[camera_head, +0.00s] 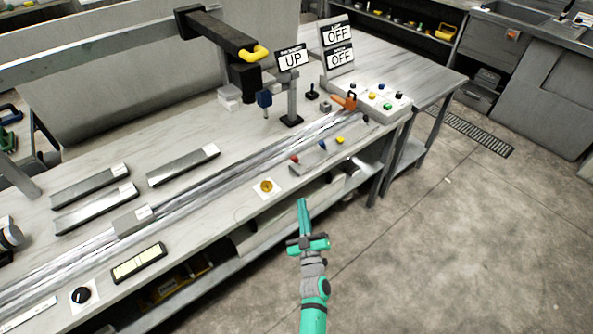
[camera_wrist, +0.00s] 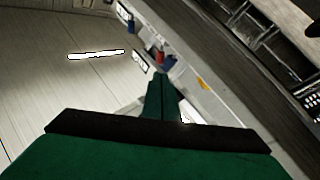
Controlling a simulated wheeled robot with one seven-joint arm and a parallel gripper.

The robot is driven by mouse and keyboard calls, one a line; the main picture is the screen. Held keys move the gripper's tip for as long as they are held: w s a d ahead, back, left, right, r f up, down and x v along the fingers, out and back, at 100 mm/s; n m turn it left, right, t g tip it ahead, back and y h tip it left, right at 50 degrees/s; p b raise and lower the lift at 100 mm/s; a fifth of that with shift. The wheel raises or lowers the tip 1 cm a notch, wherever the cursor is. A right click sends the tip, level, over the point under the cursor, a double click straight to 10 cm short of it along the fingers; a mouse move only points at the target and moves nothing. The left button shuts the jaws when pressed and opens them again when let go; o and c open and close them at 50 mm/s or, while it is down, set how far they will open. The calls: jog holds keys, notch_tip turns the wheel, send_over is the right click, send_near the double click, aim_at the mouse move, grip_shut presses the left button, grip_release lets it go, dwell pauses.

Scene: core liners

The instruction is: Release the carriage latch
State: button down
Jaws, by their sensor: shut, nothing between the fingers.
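No part is labelled as the carriage latch, and I cannot tell for sure which it is. A black overhead arm (camera_head: 215,32) with a yellow handle (camera_head: 255,53) reaches over the bench at the upper middle. A grey block (camera_head: 132,220) sits on the long rails (camera_head: 215,180). An orange lever (camera_head: 344,102) stands at the rails' far right end. My gripper (camera_head: 303,203) is shut and empty, in front of the bench's front edge and apart from all these parts. Its closed green fingers also show in the wrist view (camera_wrist: 162,95).
A control box (camera_head: 375,98) with coloured buttons stands at the bench's right end. Signs read UP (camera_head: 293,58) and OFF (camera_head: 338,35). A yellow round button (camera_head: 266,187) and a black knob (camera_head: 81,295) sit along the front. The floor (camera_head: 450,240) at right is clear.

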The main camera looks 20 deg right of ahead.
aim_at(295, 161)
jog(key=shift+w, duration=0.1)
jog(key=x, duration=1.3)
jog(key=shift+w+d+r, duration=0.1)
jog(key=shift+w+d, duration=0.1)
jog(key=shift+w, duration=0.1)
jog(key=shift+r, duration=0.1)
jog(key=shift+w+a, duration=0.1)
jog(key=shift+w, duration=0.1)
